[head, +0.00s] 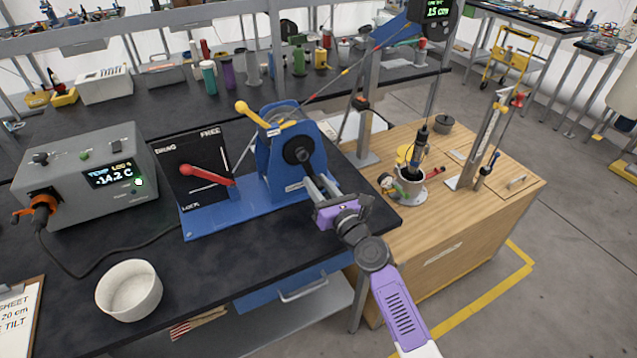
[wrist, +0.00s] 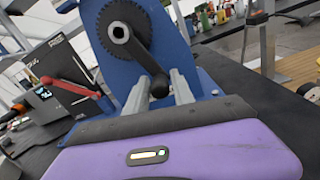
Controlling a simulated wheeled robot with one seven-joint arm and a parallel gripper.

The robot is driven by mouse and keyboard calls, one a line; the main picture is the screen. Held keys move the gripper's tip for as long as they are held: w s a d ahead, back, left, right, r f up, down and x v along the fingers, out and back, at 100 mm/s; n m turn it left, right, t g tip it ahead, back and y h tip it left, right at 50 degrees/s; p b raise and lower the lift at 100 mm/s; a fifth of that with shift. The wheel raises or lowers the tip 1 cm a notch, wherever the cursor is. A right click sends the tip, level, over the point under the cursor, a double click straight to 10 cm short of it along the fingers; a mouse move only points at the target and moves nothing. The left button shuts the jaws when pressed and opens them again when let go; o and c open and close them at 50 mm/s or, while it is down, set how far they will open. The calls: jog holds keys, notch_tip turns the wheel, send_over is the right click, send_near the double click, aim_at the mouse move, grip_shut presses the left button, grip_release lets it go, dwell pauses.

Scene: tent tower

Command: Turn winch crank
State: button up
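The blue winch (head: 282,165) stands on the black bench with its drum and cable at the top. Its black crank hub (head: 299,150) faces my arm. In the wrist view the black crank arm (wrist: 142,58) slopes down and right from the hub (wrist: 120,32). The crank handle (wrist: 159,86) sits between the two grey fingers of my gripper (wrist: 160,82). The fingers are close together and appear shut on it; the exact contact is partly hidden. My gripper (head: 313,184) shows in the head view just below and right of the hub.
A red lever (head: 205,175) on a black FREE/LOCK panel and a yellow-knobbed lever (head: 252,114) are beside the crank. A temperature box (head: 85,180) and white bowl (head: 129,290) are left. A cable runs to a 15 cm display (head: 437,12); a wooden cabinet (head: 455,225) stands right.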

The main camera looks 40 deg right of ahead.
jog(key=shift+o, duration=0.7)
jog(key=shift+b+v, duration=0.3)
jog(key=shift+v, duration=3.6)
jog(key=n, duration=0.3)
jog(key=shift+s+r+p, duration=0.15)
jog(key=shift+s+p, duration=0.15)
jog(key=shift+w+n, duration=0.15)
jog(key=shift+n, duration=0.25)
jog(key=x, duration=0.7)
jog(key=shift+w, duration=0.25)
